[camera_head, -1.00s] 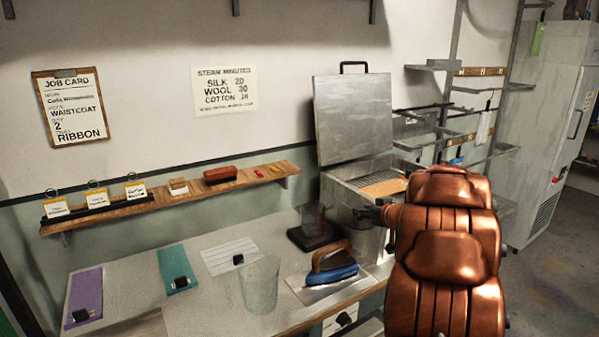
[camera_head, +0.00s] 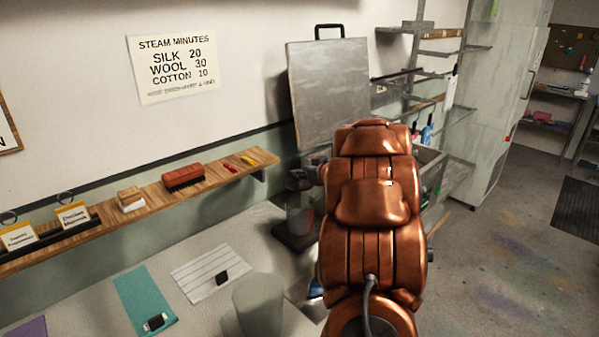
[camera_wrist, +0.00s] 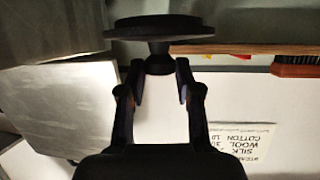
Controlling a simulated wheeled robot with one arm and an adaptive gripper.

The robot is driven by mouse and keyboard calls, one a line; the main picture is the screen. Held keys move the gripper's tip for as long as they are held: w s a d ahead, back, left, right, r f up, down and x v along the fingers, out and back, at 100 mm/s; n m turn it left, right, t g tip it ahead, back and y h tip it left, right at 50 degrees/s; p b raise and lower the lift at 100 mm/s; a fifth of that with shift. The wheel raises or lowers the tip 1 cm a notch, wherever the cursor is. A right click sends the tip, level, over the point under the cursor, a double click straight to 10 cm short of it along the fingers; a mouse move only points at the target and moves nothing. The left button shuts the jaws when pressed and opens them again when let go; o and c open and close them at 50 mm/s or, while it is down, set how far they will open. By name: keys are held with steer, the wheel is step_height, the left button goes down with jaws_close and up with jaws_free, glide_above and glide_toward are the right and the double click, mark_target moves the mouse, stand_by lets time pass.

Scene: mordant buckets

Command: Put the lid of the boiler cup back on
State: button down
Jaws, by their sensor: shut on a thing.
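In the wrist view, my gripper (camera_wrist: 160,82) is shut on the knob of a black round lid (camera_wrist: 158,27); the disc lies beyond the fingertips. In the head view, a clear cup (camera_head: 300,215) stands on a dark base (camera_head: 290,240) on the worktop, partly hidden by my copper-coloured arm. A dark shape just above the cup seems to be the lid with my gripper; whether it touches the rim cannot be told. The cup does not clearly show in the wrist view.
A frosted tumbler (camera_head: 260,305) stands at the worktop's front. A wooden shelf (camera_head: 150,208) with a red brush (camera_head: 184,177) runs along the wall. A steel box's raised lid (camera_head: 330,95) stands behind my arm. Open floor (camera_head: 510,260) lies to the right.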

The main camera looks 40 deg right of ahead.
mark_target(306, 185)
steer(key=shift+s+f+b, duration=0.1)
steer(key=shift+f+b, duration=2.15)
steer(key=shift+b, duration=0.5)
steer(key=shift+f, duration=0.9)
steer(key=shift+f, duration=0.15)
steer(key=c, duration=0.7)
jaws_free()
steer(key=v, duration=1.2)
steer(key=shift+d, duration=0.1)
